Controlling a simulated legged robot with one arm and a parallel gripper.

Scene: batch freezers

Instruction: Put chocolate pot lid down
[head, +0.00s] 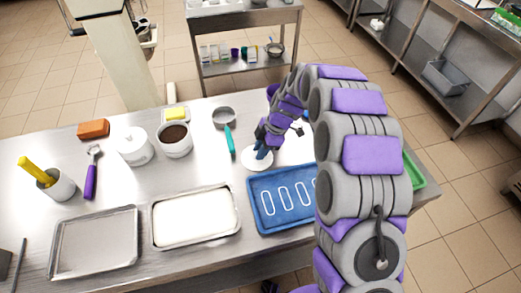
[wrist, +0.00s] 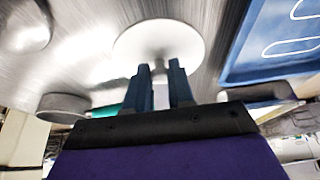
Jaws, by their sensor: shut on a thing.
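The round white lid (head: 256,162) is under my gripper (head: 263,152), just left of the blue tray. In the wrist view my gripper (wrist: 161,82) has its two dark blue fingers closed around the small knob of the lid (wrist: 140,38). The lid looks level and at or very near the steel table; I cannot tell whether it touches. The chocolate pot (head: 174,149), white and open with dark brown content, stands further left on the table, apart from the lid.
The blue tray (head: 255,208) with white outlines is right of the lid. A sieve with a teal handle (head: 230,143) lies left of it. A lidded white pot (head: 134,151), a white-filled tray (head: 188,244) and an empty tray (head: 95,240) stand further left on the table.

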